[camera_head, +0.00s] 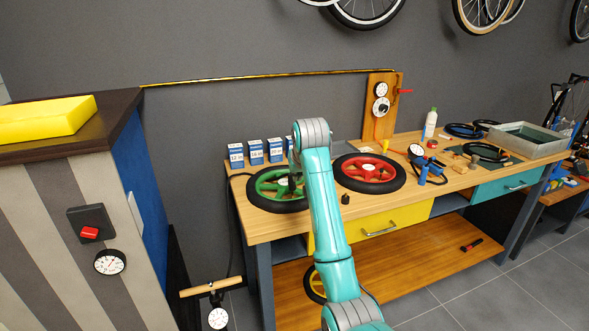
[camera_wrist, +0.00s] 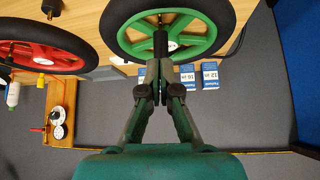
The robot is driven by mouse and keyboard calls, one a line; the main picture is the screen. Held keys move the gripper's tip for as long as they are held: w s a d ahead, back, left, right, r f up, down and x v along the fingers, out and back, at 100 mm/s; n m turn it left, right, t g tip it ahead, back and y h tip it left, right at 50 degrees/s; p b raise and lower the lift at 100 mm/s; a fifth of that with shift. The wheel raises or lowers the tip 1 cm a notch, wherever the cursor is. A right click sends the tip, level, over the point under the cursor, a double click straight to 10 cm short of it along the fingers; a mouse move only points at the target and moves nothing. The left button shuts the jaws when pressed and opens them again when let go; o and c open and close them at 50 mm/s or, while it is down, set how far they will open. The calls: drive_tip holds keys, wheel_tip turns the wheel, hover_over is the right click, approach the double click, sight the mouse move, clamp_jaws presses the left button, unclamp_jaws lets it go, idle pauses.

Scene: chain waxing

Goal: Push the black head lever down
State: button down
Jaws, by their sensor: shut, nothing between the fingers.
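The green wheel (camera_head: 266,189) lies flat at the left end of the workbench, partly hidden by my arm. In the wrist view the green wheel (camera_wrist: 190,40) is just beyond my gripper (camera_wrist: 158,80), whose fingers are shut and empty. A dark upright piece (camera_wrist: 160,43) stands in line with the fingertips over the wheel; it may be the black head with its lever, but I cannot make out the lever. I cannot tell whether the fingertips touch it. A black hose (camera_wrist: 238,38) runs beside the wheel. In the head view my arm largely hides the gripper.
The red wheel (camera_head: 369,173) lies to the right of my arm. Several blue-and-white boxes (camera_head: 255,151) stand behind the green wheel. A small black knob (camera_head: 345,199) is near the bench's front edge. A floor pump (camera_head: 217,316) stands at lower left beside a striped cabinet (camera_head: 45,235).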

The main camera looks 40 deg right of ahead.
drive_tip(key=shift+r, duration=0.1)
drive_tip(key=v, duration=0.7)
drive_tip(key=shift+r, duration=0.1)
idle(0.5)
